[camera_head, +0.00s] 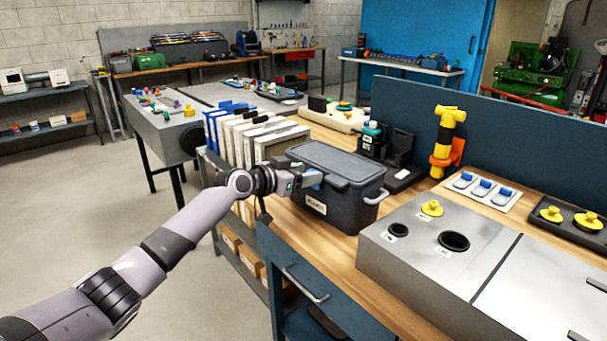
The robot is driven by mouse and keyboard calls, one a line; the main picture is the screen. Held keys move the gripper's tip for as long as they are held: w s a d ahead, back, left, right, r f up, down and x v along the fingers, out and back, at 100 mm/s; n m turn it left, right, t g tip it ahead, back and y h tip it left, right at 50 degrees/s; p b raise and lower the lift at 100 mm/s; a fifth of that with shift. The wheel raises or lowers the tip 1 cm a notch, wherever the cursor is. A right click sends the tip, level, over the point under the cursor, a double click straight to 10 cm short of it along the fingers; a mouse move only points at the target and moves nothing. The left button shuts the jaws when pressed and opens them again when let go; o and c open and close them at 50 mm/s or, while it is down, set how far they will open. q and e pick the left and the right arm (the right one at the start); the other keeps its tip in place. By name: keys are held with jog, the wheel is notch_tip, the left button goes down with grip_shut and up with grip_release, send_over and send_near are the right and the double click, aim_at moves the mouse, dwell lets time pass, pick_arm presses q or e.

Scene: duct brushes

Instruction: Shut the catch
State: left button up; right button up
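A dark grey lidded box (345,210) with a white label stands on the wooden workbench, its lid (340,162) down on top. A light grey, loop-shaped part (377,197) shows at its right end; I cannot tell if this is the catch or a handle. My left gripper (313,179) is at the left part of the box's front, close under the lid rim. It covers that part of the box, so any catch there is hidden. I cannot tell whether it touches the box or whether its fingers are open. My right gripper is out of view.
White and blue upright panels (240,138) stand close to the left of the box. A grey metal duct unit (430,250) with round holes lies to the right. Some wooden bench top (335,245) is bare in front.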

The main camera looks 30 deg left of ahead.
pick_arm(q)
jog(key=v, duration=0.7)
dwell(0.3)
dwell(0.4)
jog(key=s+d+f+g, duration=0.1)
jog(key=s+d+f, duration=0.25)
jog(key=f, duration=0.35)
jog(key=s+d+f+g, duration=0.1)
jog(key=s+d+f, duration=0.25)
jog(key=f, duration=0.35)
jog(key=s+d+f, duration=0.3)
jog(key=s+f, duration=0.2)
jog(key=f, duration=0.2)
jog(key=s+d+f+y, duration=0.1)
jog(key=s+f, duration=0.2)
jog(key=s, duration=0.3)
jog(key=s+d+f+n+g+y, duration=0.1)
jog(key=s+d+f, duration=0.1)
jog(key=s+f, duration=0.2)
jog(key=s+d+f+g, duration=0.1)
jog(key=s+d+f, duration=0.1)
jog(key=s, duration=0.8)
jog(key=shift+s+f+y, duration=0.25)
jog(key=shift+f+y, duration=0.15)
jog(key=shift+f, duration=0.3)
